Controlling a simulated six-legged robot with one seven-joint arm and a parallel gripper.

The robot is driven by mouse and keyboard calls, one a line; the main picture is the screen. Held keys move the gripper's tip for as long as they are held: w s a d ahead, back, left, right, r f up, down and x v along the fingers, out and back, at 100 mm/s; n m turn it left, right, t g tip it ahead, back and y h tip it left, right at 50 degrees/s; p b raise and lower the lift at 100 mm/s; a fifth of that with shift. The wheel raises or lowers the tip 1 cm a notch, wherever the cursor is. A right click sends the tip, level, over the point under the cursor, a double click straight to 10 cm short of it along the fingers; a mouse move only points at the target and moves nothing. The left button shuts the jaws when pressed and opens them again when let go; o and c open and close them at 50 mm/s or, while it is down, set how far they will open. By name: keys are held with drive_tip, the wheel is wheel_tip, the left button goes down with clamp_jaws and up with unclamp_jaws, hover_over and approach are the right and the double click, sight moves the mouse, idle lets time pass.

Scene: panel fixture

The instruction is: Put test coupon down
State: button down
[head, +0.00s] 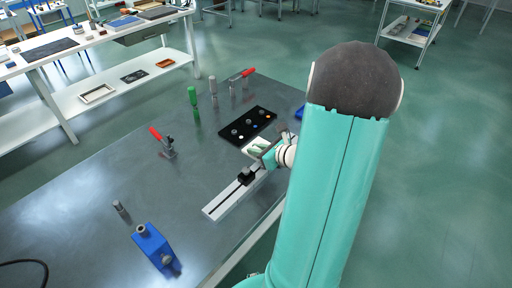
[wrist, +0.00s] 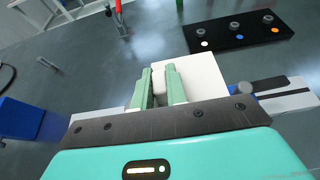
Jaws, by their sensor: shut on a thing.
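The test coupon looks like a pale, flat square plate. In the wrist view the coupon (wrist: 203,72) lies at and beyond my fingertips, partly hidden by them. In the head view the coupon (head: 252,145) shows just in front of the black panel, partly covered by my gripper. My gripper (head: 263,152) has green fingers, which also show in the wrist view (wrist: 159,70). They are close together and shut on the coupon. I cannot tell whether the coupon touches the surface beneath it.
A black panel (head: 262,118) with knobs and coloured dots lies beyond the coupon. A white rail (head: 222,206) with a black block (head: 247,176) is nearer. A blue block (head: 155,248), red-handled clamps (head: 167,146) and a green-handled tool (head: 193,97) stand on the grey table (head: 95,210). The table's left-middle is clear.

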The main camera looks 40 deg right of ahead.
sight(256, 172)
drive_tip(key=shift+a+f, duration=0.1)
drive_tip(key=shift+f, duration=2.7)
drive_tip(key=shift+f, duration=0.55)
drive_tip(key=c, duration=1.3)
unclamp_jaws()
drive_tip(key=shift+f, duration=0.1)
drive_tip(key=shift+a, duration=0.1)
drive_tip(key=shift+a, duration=0.15)
drive_tip(key=v, duration=1.4)
drive_tip(key=shift+w+d, duration=0.1)
drive_tip(key=shift+d, duration=0.15)
